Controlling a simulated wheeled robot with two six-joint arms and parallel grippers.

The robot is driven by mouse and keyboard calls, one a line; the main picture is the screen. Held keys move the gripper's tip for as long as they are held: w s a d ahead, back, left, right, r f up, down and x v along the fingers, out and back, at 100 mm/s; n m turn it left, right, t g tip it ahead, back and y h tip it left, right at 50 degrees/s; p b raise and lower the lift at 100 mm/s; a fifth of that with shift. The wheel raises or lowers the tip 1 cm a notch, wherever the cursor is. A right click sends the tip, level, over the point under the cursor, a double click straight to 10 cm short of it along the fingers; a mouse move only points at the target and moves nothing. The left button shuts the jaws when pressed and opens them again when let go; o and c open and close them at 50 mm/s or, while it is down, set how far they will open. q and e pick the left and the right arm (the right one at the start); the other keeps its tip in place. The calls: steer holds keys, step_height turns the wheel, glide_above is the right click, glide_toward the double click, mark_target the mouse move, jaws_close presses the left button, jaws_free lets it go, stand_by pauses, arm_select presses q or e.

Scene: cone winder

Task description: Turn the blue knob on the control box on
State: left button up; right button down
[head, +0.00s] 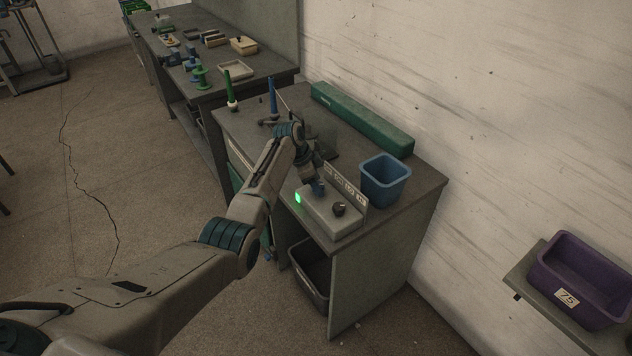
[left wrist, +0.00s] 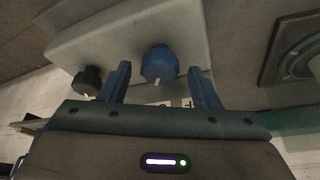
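The grey control box (head: 326,212) sits near the front corner of the grey cabinet top, with a lit green lamp (head: 298,197) on its front. The blue knob (left wrist: 158,65) shows in the left wrist view with a white pointer mark; in the head view the gripper partly covers it. A black knob (head: 339,209) is beside it and also shows in the left wrist view (left wrist: 88,80). My left gripper (left wrist: 160,84) is open, one finger on each side of the blue knob, with visible gaps. My right gripper is not in view.
A blue bin (head: 384,178) stands close behind the control box. A long green case (head: 362,118) lies along the wall side. A purple bin (head: 582,280) is on a shelf at right.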

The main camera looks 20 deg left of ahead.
arm_select(q)
steer(key=b+v, duration=0.2)
steer(key=v, duration=0.8)
steer(key=shift+r+b, duration=0.3)
steer(key=shift+r, duration=0.1)
steer(key=shift+s+f, duration=0.15)
